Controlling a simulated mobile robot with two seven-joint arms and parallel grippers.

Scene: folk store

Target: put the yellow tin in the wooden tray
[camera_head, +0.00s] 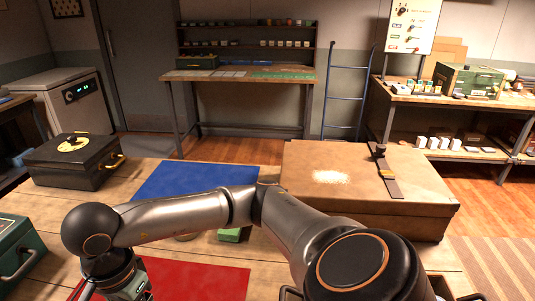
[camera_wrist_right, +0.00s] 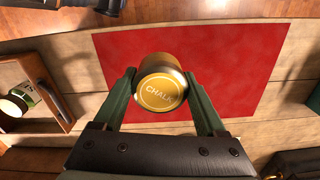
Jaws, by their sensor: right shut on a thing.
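The yellow tin (camera_wrist_right: 160,92), lettered CHALK on its lid, sits between the fingers of my right gripper (camera_wrist_right: 160,76) in the right wrist view. The gripper is shut on it, over the red mat (camera_wrist_right: 235,65). In the head view my right arm reaches to the bottom left, and the tin is not seen there. A wooden tray (camera_wrist_right: 52,75) with a metal handle stands at the left of the wrist view, apart from the tin. A tin with a green label (camera_wrist_right: 18,102) is in it. My left gripper is not in view.
A blue mat (camera_head: 195,180) lies on the table behind my arm. A black case (camera_head: 75,160) and a green box (camera_head: 18,248) stand at the left. A large brown case (camera_head: 370,190) fills the right side. A small green object (camera_head: 230,236) is partly hidden by my arm.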

